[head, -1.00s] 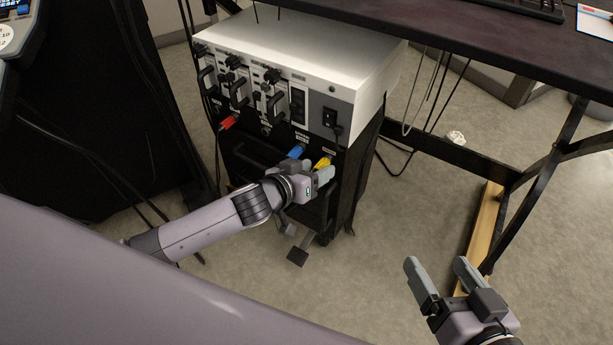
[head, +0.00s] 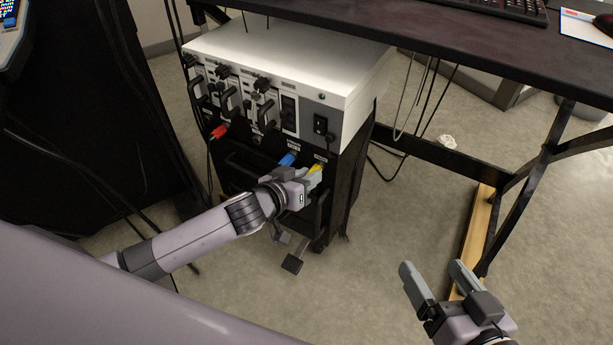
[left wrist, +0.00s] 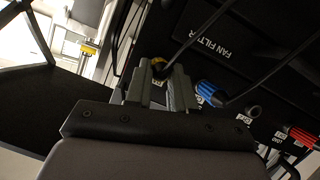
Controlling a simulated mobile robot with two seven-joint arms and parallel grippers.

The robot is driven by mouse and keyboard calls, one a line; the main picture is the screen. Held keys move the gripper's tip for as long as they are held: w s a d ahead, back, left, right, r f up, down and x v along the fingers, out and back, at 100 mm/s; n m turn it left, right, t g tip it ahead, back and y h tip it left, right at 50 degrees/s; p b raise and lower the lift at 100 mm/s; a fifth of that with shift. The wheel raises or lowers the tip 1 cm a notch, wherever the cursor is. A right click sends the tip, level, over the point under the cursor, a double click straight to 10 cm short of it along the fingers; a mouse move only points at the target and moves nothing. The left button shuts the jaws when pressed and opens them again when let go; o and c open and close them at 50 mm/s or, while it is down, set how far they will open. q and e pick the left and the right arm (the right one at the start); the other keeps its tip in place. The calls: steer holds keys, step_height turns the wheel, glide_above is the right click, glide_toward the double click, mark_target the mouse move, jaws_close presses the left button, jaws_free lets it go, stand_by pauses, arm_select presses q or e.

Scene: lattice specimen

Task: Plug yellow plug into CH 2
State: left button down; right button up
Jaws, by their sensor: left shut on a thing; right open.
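The yellow plug (head: 316,168) is at the lower right of the black front panel of a rack unit (head: 265,158). My left gripper (head: 311,177) is shut on it, close to the panel. My right gripper (head: 432,278) is open and empty, away from the rack.
A blue plug (head: 287,159) is left of the yellow one and a red plug (head: 220,131) is farther left, both at the panel. Black cables hang across the panel in the wrist view.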

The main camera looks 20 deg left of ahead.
arm_select(q)
steer(key=shift+s+a+p, duration=0.15)
steer(key=shift+s+p, duration=0.3)
steer(key=shift+s, duration=0.2)
arm_select(e)
steer(key=shift+s+r, duration=0.1)
steer(key=shift+r, duration=0.2)
stand_by(0.3)
arm_select(q)
steer(key=s+p, duration=0.1)
steer(key=s, duration=0.1)
steer(key=s+a, duration=0.1)
steer(key=s, duration=0.1)
steer(key=shift+p, duration=0.4)
arm_select(e)
step_height(320, 180, up, 2)
